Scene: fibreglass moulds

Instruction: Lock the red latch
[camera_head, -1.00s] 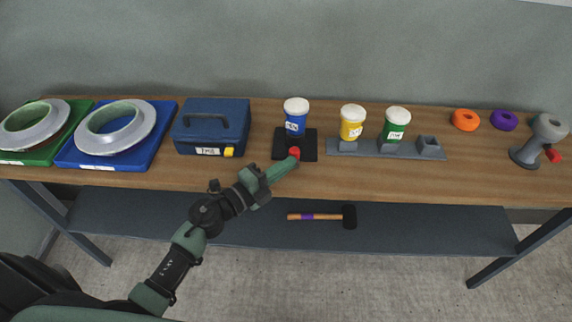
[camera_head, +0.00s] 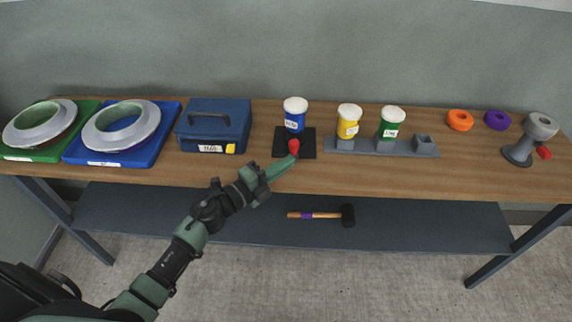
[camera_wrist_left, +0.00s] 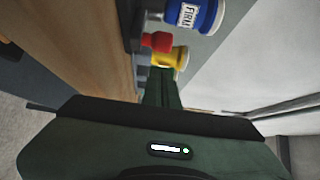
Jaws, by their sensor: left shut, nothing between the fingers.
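The red latch (camera_head: 294,146) stands at the front of a black base plate (camera_head: 308,150), below a blue jar with a white lid (camera_head: 295,118). In the head view it looks more upright than a flat knob. My left gripper (camera_head: 294,158) is shut and empty, with its tips right at the latch; I cannot tell whether they touch. In the left wrist view the red latch (camera_wrist_left: 157,41) shows just past the green fingers (camera_wrist_left: 160,88), with the blue jar (camera_wrist_left: 195,14) beyond. My right gripper is not in view.
A blue box (camera_head: 213,127) stands left of the black plate. A grey holder (camera_head: 362,148) with yellow (camera_head: 348,124) and green (camera_head: 390,124) jars is to the right. A mallet (camera_head: 322,215) lies on the lower shelf. The bench front right of the latch is clear.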

